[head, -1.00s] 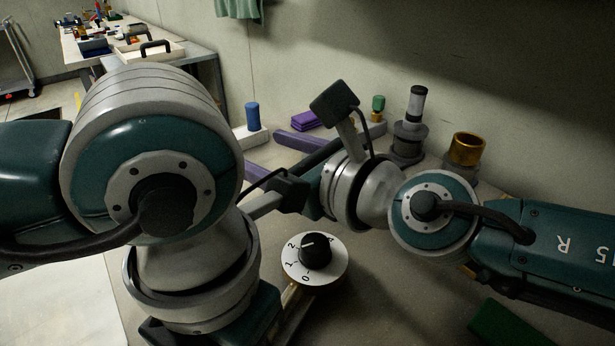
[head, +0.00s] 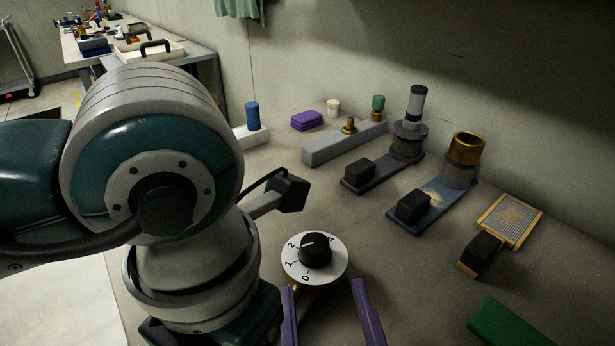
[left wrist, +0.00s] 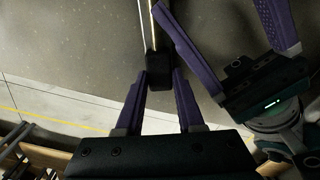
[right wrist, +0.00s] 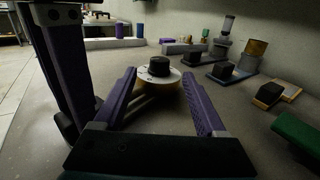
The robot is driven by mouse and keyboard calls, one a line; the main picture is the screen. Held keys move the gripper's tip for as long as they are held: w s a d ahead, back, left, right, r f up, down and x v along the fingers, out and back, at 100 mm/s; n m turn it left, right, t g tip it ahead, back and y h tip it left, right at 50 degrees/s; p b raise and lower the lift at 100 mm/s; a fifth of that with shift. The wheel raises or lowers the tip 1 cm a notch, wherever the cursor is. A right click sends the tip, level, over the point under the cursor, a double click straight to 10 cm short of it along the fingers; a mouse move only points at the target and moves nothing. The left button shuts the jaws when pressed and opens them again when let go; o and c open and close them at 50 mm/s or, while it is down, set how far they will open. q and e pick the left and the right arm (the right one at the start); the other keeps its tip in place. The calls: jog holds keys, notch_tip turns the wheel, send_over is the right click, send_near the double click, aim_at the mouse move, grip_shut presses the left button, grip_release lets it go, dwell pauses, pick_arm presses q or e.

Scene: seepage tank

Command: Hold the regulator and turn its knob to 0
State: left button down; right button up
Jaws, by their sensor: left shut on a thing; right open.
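The regulator's white dial (head: 288,262) has a black knob (head: 315,247) on top. The knob's white mark points toward the 2; the 0 is at the near edge. My left gripper (left wrist: 160,76) is shut on the black handle block (left wrist: 157,62) of the regulator; in the head view my left arm hides this grip. My right gripper (head: 323,286) is open, its purple fingers just in front of the dial on either side. In the right wrist view the knob (right wrist: 159,66) stands between and beyond the open fingertips (right wrist: 158,73).
A grey strainer tool (head: 408,140), a blue one with a brass cup (head: 466,149), a framed mesh (head: 510,219) and a green block (head: 505,325) lie to the right. A purple stack (head: 307,121) and blue cylinder (head: 252,116) stand behind.

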aim_at(318, 255)
jog(key=w, duration=0.8)
jog(key=shift+w+a, duration=0.3)
jog(key=shift+w, duration=0.05)
jog(key=shift+c, duration=0.4)
grip_shut()
